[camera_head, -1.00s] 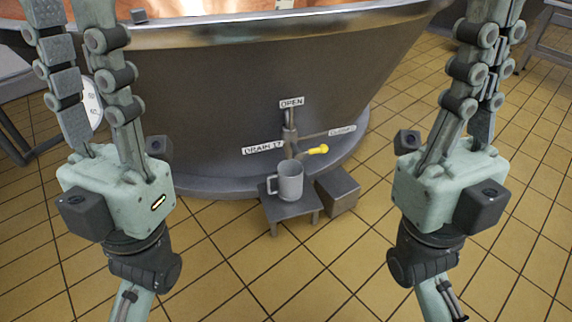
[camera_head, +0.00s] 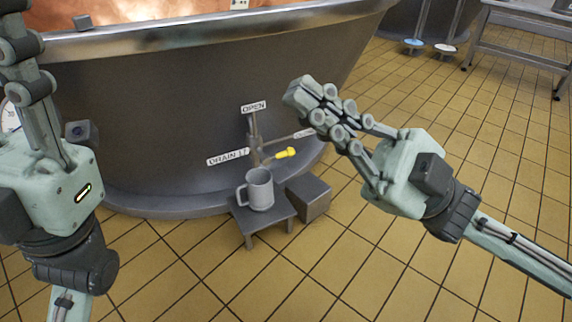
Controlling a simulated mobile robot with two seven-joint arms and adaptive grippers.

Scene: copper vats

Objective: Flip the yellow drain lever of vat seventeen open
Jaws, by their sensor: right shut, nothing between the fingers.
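The yellow drain lever (camera_head: 285,153) sticks out to the right from the drain fitting (camera_head: 254,140) at the foot of the vat (camera_head: 190,110). A sign reading OPEN (camera_head: 253,107) is above the fitting, and a DRAIN 17 sign (camera_head: 228,157) is to its left. The lever points to the right, just below a small white sign (camera_head: 304,133) on an arm. My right gripper (camera_head: 300,94) is shut and empty, its fingertips above and right of the lever, apart from it in the picture. My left gripper (camera_head: 48,180) is at the left edge, its fingertips out of view.
A grey mug (camera_head: 259,189) stands on a small stool (camera_head: 263,216) below the lever. A grey block (camera_head: 309,197) sits beside the stool. A metal table (camera_head: 530,25) is at the top right. The tiled floor (camera_head: 340,270) in front is clear.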

